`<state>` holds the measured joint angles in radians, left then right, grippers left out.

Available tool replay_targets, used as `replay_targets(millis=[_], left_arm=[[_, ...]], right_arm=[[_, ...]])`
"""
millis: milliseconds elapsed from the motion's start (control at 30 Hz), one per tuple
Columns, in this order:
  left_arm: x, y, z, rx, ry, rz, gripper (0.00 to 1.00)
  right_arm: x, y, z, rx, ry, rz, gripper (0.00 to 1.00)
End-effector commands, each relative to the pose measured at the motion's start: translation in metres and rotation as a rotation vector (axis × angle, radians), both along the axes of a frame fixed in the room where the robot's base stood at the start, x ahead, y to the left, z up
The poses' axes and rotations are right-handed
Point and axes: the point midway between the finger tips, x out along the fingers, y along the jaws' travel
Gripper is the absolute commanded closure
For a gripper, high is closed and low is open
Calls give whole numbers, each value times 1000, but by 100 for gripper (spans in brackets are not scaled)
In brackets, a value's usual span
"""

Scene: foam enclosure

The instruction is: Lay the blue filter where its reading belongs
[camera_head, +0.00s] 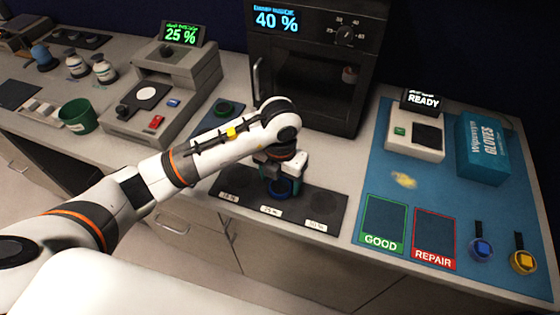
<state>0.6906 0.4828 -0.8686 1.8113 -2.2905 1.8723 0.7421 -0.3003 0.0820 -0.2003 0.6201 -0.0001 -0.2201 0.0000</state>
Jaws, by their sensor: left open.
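The blue filter (285,191), a small blue ring-like piece, is at the middle place of a black mat (322,205) with three labelled places. The middle label seems to read 25 %; the outer labels are too small to read surely. My left gripper (281,176) points down over the blue filter, its fingers open around or just above it. The gripper hides part of the filter; I cannot tell whether they touch. A grey tester (188,66) has a green display (181,34) reading 25 %. My right gripper is out of view.
A black oven-like cabinet (350,90) reading 40 % stands behind my arm. A green cup (78,116) stands left.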

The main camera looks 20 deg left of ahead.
Motion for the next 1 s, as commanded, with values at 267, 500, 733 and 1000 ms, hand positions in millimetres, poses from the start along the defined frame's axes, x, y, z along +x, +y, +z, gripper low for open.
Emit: replay_targets(millis=[267,500,733,1000], left_arm=[[1,0,62,0,-9,-2,29],[1,0,96,2,-5,-1,29],[0,0,106,1,-1,0,29],[0,0,106,1,-1,0,29]], right_arm=[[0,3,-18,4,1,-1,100],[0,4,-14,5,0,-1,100],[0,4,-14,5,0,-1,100],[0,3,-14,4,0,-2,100]])
